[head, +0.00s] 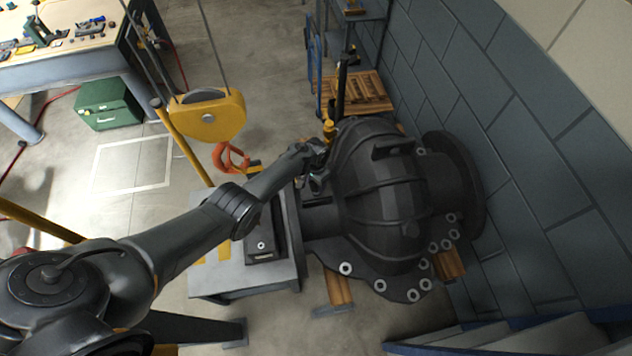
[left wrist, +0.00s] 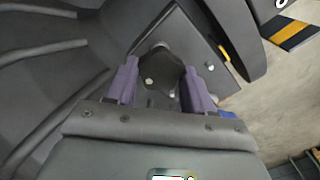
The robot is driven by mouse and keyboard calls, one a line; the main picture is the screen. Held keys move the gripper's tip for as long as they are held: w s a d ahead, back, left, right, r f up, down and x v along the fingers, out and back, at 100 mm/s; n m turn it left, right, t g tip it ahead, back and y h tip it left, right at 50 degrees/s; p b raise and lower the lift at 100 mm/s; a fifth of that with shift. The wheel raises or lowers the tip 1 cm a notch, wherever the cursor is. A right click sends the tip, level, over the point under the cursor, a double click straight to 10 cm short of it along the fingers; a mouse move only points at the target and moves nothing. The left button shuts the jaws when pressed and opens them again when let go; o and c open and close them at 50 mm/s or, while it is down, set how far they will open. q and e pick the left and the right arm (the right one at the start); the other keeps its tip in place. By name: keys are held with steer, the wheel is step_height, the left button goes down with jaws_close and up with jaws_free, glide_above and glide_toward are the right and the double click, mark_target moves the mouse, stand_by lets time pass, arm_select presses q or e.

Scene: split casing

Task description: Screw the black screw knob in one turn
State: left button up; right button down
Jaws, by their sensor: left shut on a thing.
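The black screw knob (left wrist: 160,71) shows in the left wrist view, between the two purple-grey fingers of my left gripper (left wrist: 161,88). The gripper is shut on it, one finger at each side. The knob sits in front of a dark plate with small bolts. In the head view my left gripper (head: 315,160) reaches the left side of the big dark casing (head: 385,195), near its upper edge. The knob cannot be made out there, as the gripper and wrist cover it. My right gripper is not in view.
A yellow hoist block (head: 207,116) with an orange hook (head: 230,158) hangs left of my arm's end. A grey stand (head: 245,270) is below the forearm. A block wall (head: 530,150) closes off the right. Open floor with a green box (head: 108,104) lies at the upper left.

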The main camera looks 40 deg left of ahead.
arm_select(q)
steer(key=m, duration=0.4)
steer(key=shift+f+m+b, duration=0.1)
steer(key=shift+m+b, duration=0.2)
steer(key=shift+b, duration=0.05)
steer(key=m+b, duration=0.1)
steer(key=m, duration=0.3)
steer(key=shift+m, duration=0.3)
steer(key=m+b, duration=0.1)
steer(key=m, duration=0.2)
steer(key=shift+m, duration=0.3)
steer(key=m+b, duration=0.2)
steer(key=m, duration=0.2)
steer(key=shift+a+f+m+b, duration=0.1)
steer(key=shift+m+b, duration=0.2)
steer(key=m+b, duration=0.2)
steer(key=m, duration=0.1)
steer(key=shift+m, duration=0.3)
steer(key=m+b, duration=0.3)
steer(key=m, duration=0.1)
steer(key=shift+m, duration=0.3)
steer(key=m+b, duration=0.4)
steer(key=shift+m+b, duration=1.05)
steer(key=shift+m, duration=0.95)
